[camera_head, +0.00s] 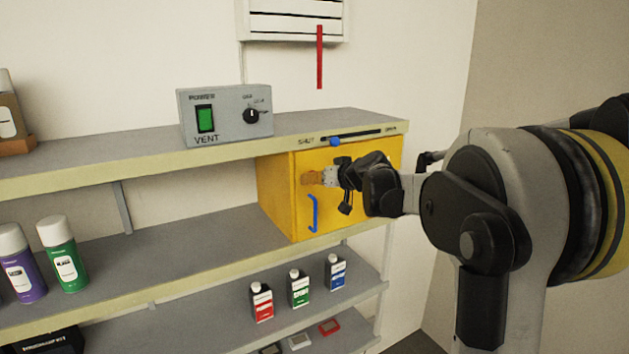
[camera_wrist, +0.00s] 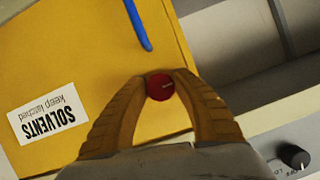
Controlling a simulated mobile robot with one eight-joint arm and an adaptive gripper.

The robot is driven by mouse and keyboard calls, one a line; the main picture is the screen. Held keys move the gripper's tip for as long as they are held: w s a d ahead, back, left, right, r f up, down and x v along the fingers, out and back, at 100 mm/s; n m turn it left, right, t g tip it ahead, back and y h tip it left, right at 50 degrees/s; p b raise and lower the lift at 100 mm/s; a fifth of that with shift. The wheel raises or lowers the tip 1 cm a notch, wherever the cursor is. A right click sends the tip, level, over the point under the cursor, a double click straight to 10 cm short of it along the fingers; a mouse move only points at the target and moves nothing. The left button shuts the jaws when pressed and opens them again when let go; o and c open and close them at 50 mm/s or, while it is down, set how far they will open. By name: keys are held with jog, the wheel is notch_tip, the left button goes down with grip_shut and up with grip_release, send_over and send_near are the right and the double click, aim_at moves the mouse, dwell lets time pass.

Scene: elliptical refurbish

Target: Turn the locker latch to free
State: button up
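The yellow locker (camera_head: 282,195) stands under the top shelf, its door closed as far as I can see. In the wrist view its door (camera_wrist: 75,60) appears upside down, with a white "SOLVENTS keep latched" label (camera_wrist: 47,113). The latch is a small round red knob (camera_wrist: 160,87) with a faint light mark, near the door's edge. My gripper (camera_wrist: 163,80) has its tan fingertips on both sides of the knob, seemingly touching it. In the head view my gripper (camera_head: 318,177) is at the door's upper part, hiding the latch. A blue door handle (camera_head: 313,213) is below it.
A slider with a blue knob (camera_head: 335,141), marked SHUT at its left, is on the shelf edge just above the locker. A grey VENT box (camera_head: 225,117) with a green switch and black dial stands on the top shelf. Small bottles (camera_head: 299,288) stand on a lower shelf.

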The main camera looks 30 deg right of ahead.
dwell(0.4)
jog(key=m+b, duration=0.1)
jog(key=m+y+b, duration=0.1)
jog(key=b, duration=0.1)
jog(key=shift+f+y, duration=0.2)
jog(key=shift+y, duration=0.1)
jog(key=m+t+y+b, duration=0.1)
jog(key=m+y+b, duration=0.1)
jog(key=m+b, duration=0.2)
jog(key=shift+b, duration=0.35)
jog(key=m+y+b, duration=0.1)
jog(key=m+b, duration=0.1)
jog(key=m+t+b, duration=0.1)
jog(key=m+b, duration=0.1)
jog(key=shift+r+m+y, duration=0.15)
jog(key=shift+m+y, duration=0.15)
jog(key=shift+y, duration=0.1)
jog(key=shift+r+m+t+y+b, duration=0.15)
jog(key=shift+m+t+b, duration=0.35)
jog(key=shift+m, duration=0.35)
jog(key=shift+r+m+t+y+b, duration=0.15)
jog(key=shift+m+t+b, duration=0.25)
jog(key=shift+m+b, duration=0.35)
jog(key=o, duration=1.2)
jog(key=shift+w+a+f, duration=0.1)
